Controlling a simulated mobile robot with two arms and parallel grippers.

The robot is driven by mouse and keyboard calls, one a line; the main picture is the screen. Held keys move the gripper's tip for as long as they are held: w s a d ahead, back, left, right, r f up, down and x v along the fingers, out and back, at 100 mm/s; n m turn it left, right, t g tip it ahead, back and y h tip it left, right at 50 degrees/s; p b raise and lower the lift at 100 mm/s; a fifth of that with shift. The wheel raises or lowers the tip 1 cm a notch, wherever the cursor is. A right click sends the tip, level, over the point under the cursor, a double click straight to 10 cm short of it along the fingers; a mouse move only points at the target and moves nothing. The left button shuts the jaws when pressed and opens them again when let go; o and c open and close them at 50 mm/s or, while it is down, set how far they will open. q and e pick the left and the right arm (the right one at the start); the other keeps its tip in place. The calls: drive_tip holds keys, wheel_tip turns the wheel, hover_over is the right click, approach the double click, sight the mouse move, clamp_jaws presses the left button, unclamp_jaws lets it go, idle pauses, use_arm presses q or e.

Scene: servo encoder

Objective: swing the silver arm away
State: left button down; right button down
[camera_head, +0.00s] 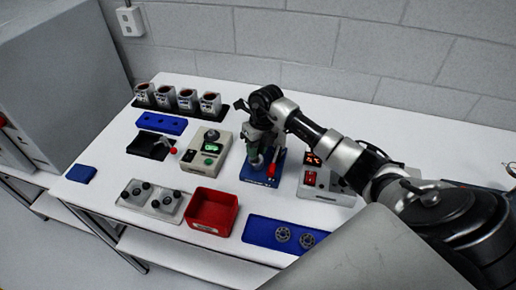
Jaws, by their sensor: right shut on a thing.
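A small fixture with a blue base (258,178) stands near the middle of the white table. A red handle (273,163) stands up on its right side, and a grey-green part shows in its middle. My right gripper (259,148) reaches down over this fixture from the right. It is shut at the upper part of the fixture, where the silver arm seems to be. The gripper and wrist cover most of the silver arm, so its exact angle cannot be told. My left gripper is not in view.
A beige box with a green display (208,152) stands close left of the fixture. A box with a red display (325,183) stands close right. In front are a red bin (212,212) and a blue tray (262,231) with metal rings. Several cups stand at the back left.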

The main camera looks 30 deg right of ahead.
drive_tip(key=m, duration=0.1)
drive_tip(key=w+a+m, duration=0.1)
drive_tip(key=m, duration=0.1)
drive_tip(key=shift+w+t+b, duration=0.3)
drive_tip(key=m, duration=0.1)
drive_tip(key=w+m, duration=0.2)
drive_tip(key=shift+a+m+t, duration=0.25)
drive_tip(key=shift+m+t, duration=0.05)
drive_tip(key=shift+m, duration=0.1)
drive_tip(key=shift+w+d+r+m+t+h+b, duration=0.2)
drive_tip(key=shift+w+m, duration=0.45)
drive_tip(key=shift+m, duration=0.6)
drive_tip(key=shift+w+d+f+m+t+h+b, duration=0.2)
drive_tip(key=shift+w+m, duration=0.4)
drive_tip(key=shift+m, duration=0.6)
drive_tip(key=shift+w+a+r+m+h+b, duration=0.1)
drive_tip(key=shift+w+m+h+b, duration=0.2)
drive_tip(key=shift+w+m, duration=0.65)
drive_tip(key=shift+s+d+m, duration=0.1)
drive_tip(key=shift+s+m, duration=0.2)
drive_tip(key=c, duration=0.9)
unclamp_jaws()
drive_tip(key=shift+c, duration=0.2)
wheel_tip(320, 180, up, 10)
drive_tip(key=s+b, duration=0.2)
drive_tip(key=shift+d+r+b, duration=0.25)
drive_tip(key=shift+d+b, duration=0.05)
drive_tip(key=shift+d, duration=0.1)
